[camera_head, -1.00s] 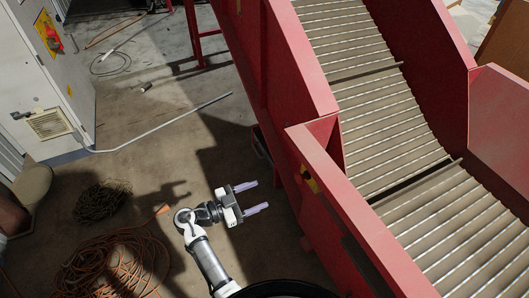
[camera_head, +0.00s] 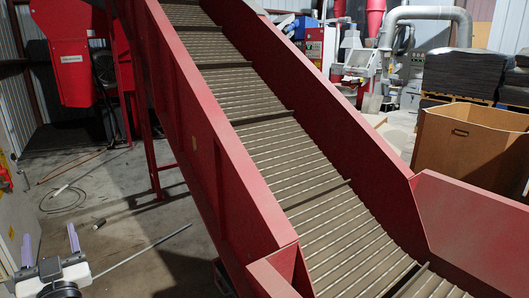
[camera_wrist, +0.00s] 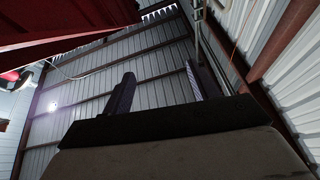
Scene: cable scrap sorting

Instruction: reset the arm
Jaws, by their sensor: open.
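My gripper (camera_head: 50,248) is at the lower left of the head view, left of the red conveyor. Its two pale purple fingers stand apart and point away from me, with nothing between them. In the wrist view the gripper (camera_wrist: 158,95) shows its two dark fingers spread, with only the corrugated metal wall (camera_wrist: 90,95) behind them. Most of my arm is outside the head view.
The red conveyor (camera_head: 215,185) with its slatted belt (camera_head: 290,150) slopes through the middle. A cardboard box (camera_head: 460,150) stands at the right. A pipe (camera_head: 145,250) and a looped cable (camera_head: 65,198) lie on the concrete floor. Machines (camera_head: 360,65) stand at the back.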

